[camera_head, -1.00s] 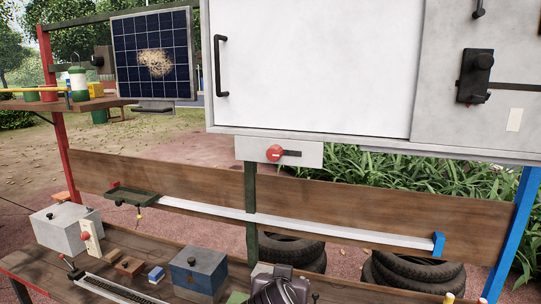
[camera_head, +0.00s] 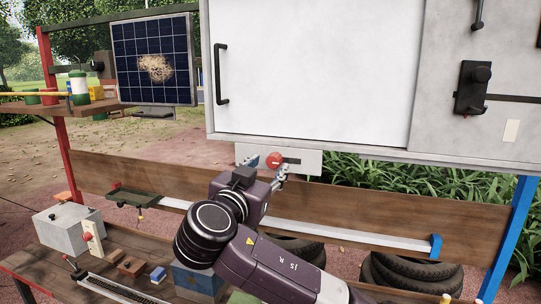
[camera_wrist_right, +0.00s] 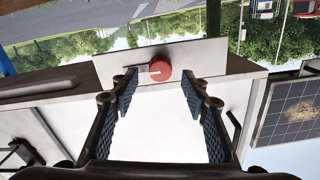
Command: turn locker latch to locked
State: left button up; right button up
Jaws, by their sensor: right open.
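The latch is a round red knob (camera_head: 273,160) with a pale mark, beside a dark slot, on a light plate (camera_head: 247,153) under the white locker (camera_head: 310,65). It also shows in the right wrist view as a red knob (camera_wrist_right: 160,68), with the slot to its left. My right gripper (camera_head: 281,175) is just below and in front of the knob, partly covering the plate. In the right wrist view its fingers (camera_wrist_right: 158,88) are open, with the knob beyond and between the tips. Contact with the knob cannot be told. My left gripper is out of view.
A black lever fitting (camera_head: 473,88) is on the grey panel at right. A wooden plank (camera_head: 380,228) with a metal rail runs below the locker. A grey box (camera_head: 68,228) and small blocks stand on the bench. A solar panel (camera_head: 153,57) hangs at left.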

aim_at(274, 161)
jog(key=shift+p+x, duration=0.45)
jog(key=shift+x, duration=0.8)
jog(key=shift+c, duration=0.6)
jog(key=shift+f, duration=0.1)
grip_shut()
